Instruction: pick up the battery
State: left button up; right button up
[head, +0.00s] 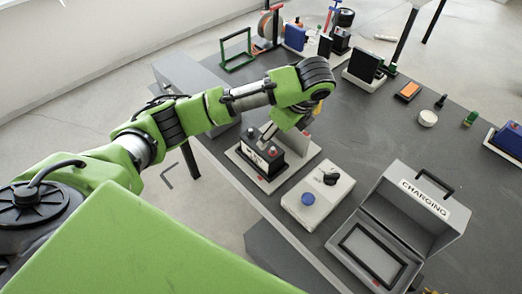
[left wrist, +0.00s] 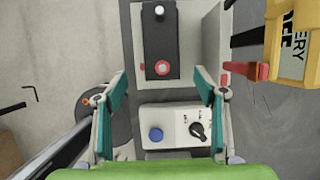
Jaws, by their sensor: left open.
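The battery (head: 262,158) is a dark block with a light label and a red terminal, standing upright on a pale base plate (head: 293,172) near the table's left edge. In the left wrist view the battery (left wrist: 162,40) shows from above, with a red and a white terminal. My left gripper (head: 268,131) is over the battery, pointing down, partly hidden by its own arm. In the left wrist view its teal fingers (left wrist: 160,88) are spread wide and empty, with the battery's red-terminal end lying ahead between them. My right gripper is not in view.
A white box (head: 317,198) with a blue button and black knob stands just beside the base plate. A grey open case (head: 427,215) marked CHARGING stands to its right. A yellow lettered object (left wrist: 291,45) is at the wrist view's upper right. The middle table is mostly clear.

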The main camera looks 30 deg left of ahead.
aim_at(270, 160)
pick_arm(q)
jog(key=shift+w+a+r, duration=0.2)
jog(key=shift+a+r, duration=0.15)
jog(key=shift+a, duration=0.15)
jog(key=shift+a+f, duration=0.15)
jog(key=shift+f, duration=0.05)
jog(key=x, duration=0.7)
jog(key=shift+w+a+f+p, duration=0.1)
jog(key=shift+a+f+p, duration=0.1)
jog(key=shift+f+p, duration=0.15)
jog(key=shift+a+f+p, duration=0.1)
jog(key=shift+f+p, duration=0.3)
jog(key=shift+f, duration=0.1)
jog(key=p+x, duration=0.1)
jog(key=x, duration=0.3)
jog(key=shift+w+f, duration=0.15)
jog(key=shift+w, duration=0.05)
grip_shut()
jog(key=shift+w+r, duration=0.15)
jog(key=shift+r, duration=0.1)
jog(key=shift+w, duration=0.1)
